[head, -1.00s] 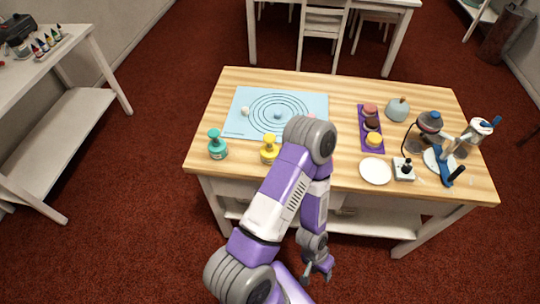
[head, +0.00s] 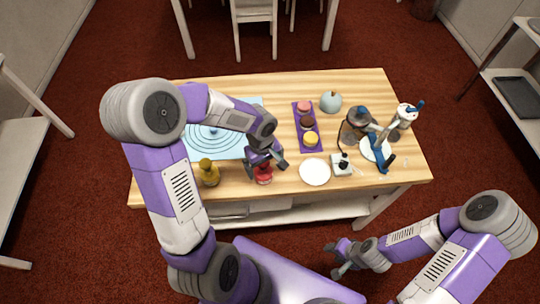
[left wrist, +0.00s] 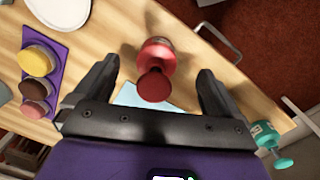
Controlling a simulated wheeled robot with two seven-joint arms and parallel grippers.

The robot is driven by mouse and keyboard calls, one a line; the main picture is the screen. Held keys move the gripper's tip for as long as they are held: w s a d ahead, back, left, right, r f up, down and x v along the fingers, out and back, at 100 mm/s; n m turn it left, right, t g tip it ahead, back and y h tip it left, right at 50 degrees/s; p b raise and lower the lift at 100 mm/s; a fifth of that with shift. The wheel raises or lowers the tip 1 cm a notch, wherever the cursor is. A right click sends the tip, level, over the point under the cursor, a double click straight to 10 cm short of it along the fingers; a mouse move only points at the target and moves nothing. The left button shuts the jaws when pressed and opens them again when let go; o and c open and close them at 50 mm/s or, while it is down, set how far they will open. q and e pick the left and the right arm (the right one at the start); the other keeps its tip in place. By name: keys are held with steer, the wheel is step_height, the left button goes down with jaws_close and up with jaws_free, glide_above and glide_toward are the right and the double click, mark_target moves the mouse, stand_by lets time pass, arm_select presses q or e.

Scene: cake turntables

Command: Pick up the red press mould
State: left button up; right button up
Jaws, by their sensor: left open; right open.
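The red press mould (head: 263,176) stands near the front edge of the wooden table, partly covered by my left gripper (head: 268,158) in the head view. In the left wrist view the red press mould (left wrist: 154,88) shows between the two spread fingers of my left gripper (left wrist: 157,78), with gaps on both sides. The left gripper is open and holds nothing. My right gripper (head: 343,258) is open and empty, low in front of the table and apart from the mould.
A yellow press mould (head: 209,177) stands left of the red one; a teal one (left wrist: 265,135) shows in the wrist view. A white plate (head: 315,172) is to the right. A purple tray (head: 298,128) holds round cakes. A blue mat (head: 232,146) lies at left.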

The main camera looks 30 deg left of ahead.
arm_select(q)
steer(key=shift+w+a+r+n, duration=0.4)
steer(key=shift+w+a+r, duration=0.05)
steer(key=shift+a+r, duration=0.2)
steer(key=shift+w+a+f+y, duration=0.1)
steer(key=shift+w+a+y, duration=0.05)
steer(key=shift+y, duration=0.15)
step_height(320, 180, down, 7)
steer(key=shift+r+b, duration=0.1)
steer(key=shift+b, duration=0.75)
arm_select(e)
steer(key=shift+w+f, duration=0.35)
steer(key=shift+f, duration=0.45)
arm_select(q)
steer(key=shift+c, duration=0.3)
steer(key=shift+w, duration=0.1)
steer(key=c, duration=1.2)
